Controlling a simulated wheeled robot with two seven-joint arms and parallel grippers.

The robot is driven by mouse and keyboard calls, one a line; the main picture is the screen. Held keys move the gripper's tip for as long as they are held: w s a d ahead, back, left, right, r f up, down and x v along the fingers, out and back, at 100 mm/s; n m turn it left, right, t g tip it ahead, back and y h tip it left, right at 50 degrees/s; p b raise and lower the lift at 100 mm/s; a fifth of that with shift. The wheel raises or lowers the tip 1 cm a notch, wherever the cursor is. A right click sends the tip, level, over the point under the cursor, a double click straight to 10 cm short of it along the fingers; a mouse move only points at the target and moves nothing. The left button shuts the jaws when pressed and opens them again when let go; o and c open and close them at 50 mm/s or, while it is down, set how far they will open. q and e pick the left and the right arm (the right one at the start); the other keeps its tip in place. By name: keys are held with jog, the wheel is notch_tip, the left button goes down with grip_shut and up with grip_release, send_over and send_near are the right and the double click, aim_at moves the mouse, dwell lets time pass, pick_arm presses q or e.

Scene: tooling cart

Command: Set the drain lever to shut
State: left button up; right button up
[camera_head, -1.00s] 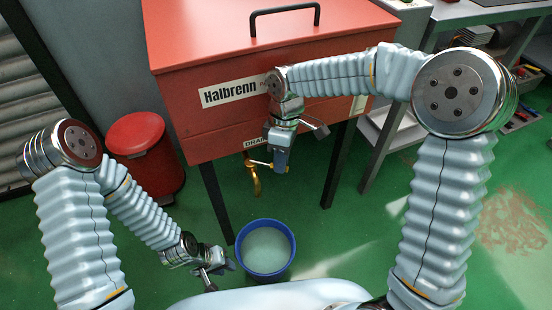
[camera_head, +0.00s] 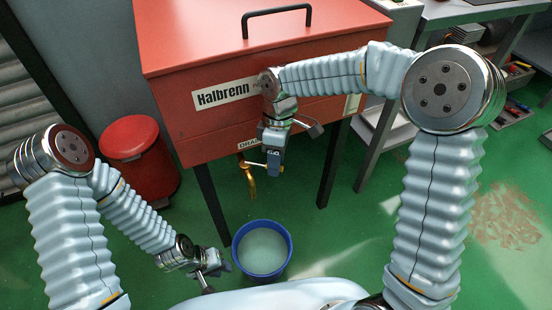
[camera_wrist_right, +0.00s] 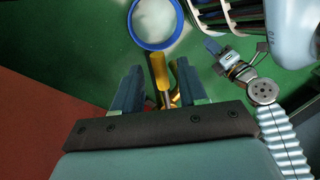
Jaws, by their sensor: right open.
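The drain lever (camera_wrist_right: 157,68) has a yellow grip on a metal shank. In the right wrist view it lies between the two fingers of my right gripper (camera_wrist_right: 157,88), which are apart; I cannot tell whether either touches it. In the head view my right gripper (camera_head: 273,168) is at the front of the red Halbrenn tank (camera_head: 220,130), just right of the brass drain spout (camera_head: 250,185), and covers most of the lever. The spout shows partly behind the lever in the wrist view (camera_wrist_right: 176,72). My left gripper (camera_head: 217,268) hangs low, left of the bucket; its opening is unclear.
A blue bucket (camera_head: 236,248) with pale contents stands on the green floor below the spout. A red bin (camera_head: 140,160) stands left of the tank. Black tank legs (camera_head: 212,203) flank the space beneath. A grey workbench (camera_head: 465,15) is at right.

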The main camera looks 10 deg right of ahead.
notch_tip(320, 180, up, 3)
jog(key=shift+f, duration=0.15)
jog(key=s+a+r+b, duration=0.1)
jog(key=s+a+r, duration=0.1)
jog(key=s+r, duration=0.8)
jog(key=s, duration=0.3)
jog(key=shift+s+a+r, duration=0.15)
jog(key=shift+s+a, duration=0.1)
jog(key=shift+s, duration=0.15)
